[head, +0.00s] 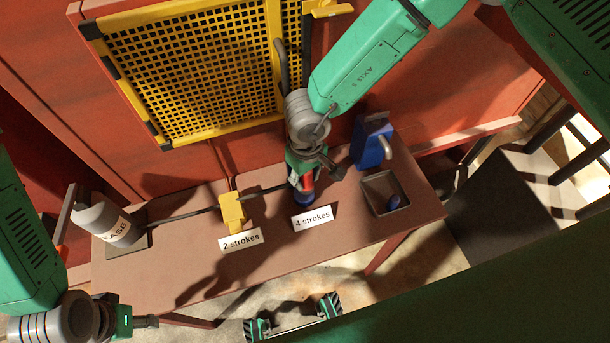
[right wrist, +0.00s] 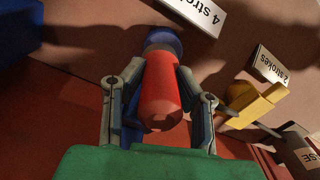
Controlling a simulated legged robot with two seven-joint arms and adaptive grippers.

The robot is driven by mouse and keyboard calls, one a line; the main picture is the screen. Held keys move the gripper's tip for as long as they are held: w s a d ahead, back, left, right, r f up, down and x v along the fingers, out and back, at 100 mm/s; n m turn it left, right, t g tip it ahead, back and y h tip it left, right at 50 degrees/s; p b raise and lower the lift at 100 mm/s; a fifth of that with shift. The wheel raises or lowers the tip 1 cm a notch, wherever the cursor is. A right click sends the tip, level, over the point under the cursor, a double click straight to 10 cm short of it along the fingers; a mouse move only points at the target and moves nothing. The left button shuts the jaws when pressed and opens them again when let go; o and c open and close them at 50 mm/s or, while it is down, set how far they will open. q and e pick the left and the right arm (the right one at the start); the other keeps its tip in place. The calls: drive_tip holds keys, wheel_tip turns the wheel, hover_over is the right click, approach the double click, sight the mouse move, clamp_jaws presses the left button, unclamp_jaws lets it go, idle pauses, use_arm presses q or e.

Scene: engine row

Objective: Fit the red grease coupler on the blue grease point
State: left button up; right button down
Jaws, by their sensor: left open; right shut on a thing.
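The red grease coupler (head: 307,181) is held between the fingers of my right gripper (head: 305,172), above the bench behind the "4 strokes" card. In the right wrist view, the coupler (right wrist: 160,92) lies between both fingers (right wrist: 160,100). The blue grease point (head: 303,200) shows at the coupler's far end, and also in the right wrist view (right wrist: 164,38). The two line up closely, with a grey band between them. I cannot tell whether the coupler is seated. My left gripper (head: 143,322) is open and empty at lower left, in front of the bench.
A yellow grease point (head: 232,210) stands behind the "2 strokes" card (head: 240,240). A grease bottle (head: 108,223) is at left. A blue container (head: 371,146) and a tray (head: 372,198) holding a blue piece are at right.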

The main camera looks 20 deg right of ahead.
drive_tip(key=shift+a+r, duration=0.1)
drive_tip(key=shift+a, duration=0.25)
drive_tip(key=shift+d, duration=1)
drive_tip(key=shift+a, duration=1.5)
drive_tip(key=shift+d, duration=1)
use_arm(q)
drive_tip(key=shift+a+f, duration=0.1)
drive_tip(key=shift+a, duration=0.35)
use_arm(e)
drive_tip(key=shift+a, duration=0.1)
use_arm(q)
drive_tip(key=shift+a, duration=0.2)
use_arm(e)
drive_tip(key=shift+a, duration=0.2)
